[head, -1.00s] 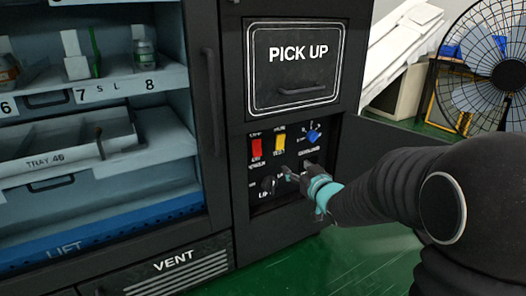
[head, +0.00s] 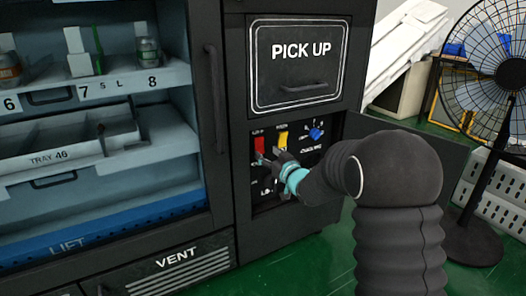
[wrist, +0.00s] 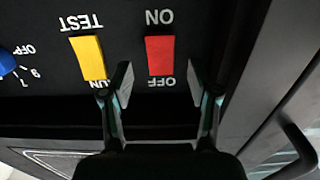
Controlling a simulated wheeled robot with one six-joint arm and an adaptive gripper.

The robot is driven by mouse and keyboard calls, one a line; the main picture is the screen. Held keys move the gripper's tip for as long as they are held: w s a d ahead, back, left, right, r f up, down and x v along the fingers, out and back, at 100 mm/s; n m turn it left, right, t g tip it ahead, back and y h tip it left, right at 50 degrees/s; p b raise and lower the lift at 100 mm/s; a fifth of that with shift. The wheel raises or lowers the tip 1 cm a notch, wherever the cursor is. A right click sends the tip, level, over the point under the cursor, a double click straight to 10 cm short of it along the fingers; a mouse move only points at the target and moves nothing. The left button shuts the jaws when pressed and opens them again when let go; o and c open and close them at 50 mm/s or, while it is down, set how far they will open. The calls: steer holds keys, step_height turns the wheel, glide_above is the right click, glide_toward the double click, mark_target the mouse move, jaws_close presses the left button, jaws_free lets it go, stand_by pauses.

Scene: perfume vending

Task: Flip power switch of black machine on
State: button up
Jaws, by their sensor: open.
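The black machine (head: 228,150) has an open recess with a control panel below its PICK UP drawer. The red power switch (head: 259,144) is at the panel's upper left. In the wrist view the red switch (wrist: 160,55) appears upside down between the words ON and OFF. My gripper (head: 267,158) is at the panel, just below the red switch in the head view. In the wrist view my gripper (wrist: 160,80) is open and empty, with one finger on each side of the red switch's column. I cannot tell whether a fingertip touches the panel.
A yellow TEST/RUN switch (wrist: 88,58) sits close beside one finger. A blue dial (head: 316,133) is farther right. The open panel door (head: 385,125) stands right of the recess, behind my arm. A fan (head: 490,90) stands at the far right.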

mark_target(260, 147)
steer(key=shift+x, duration=1.85)
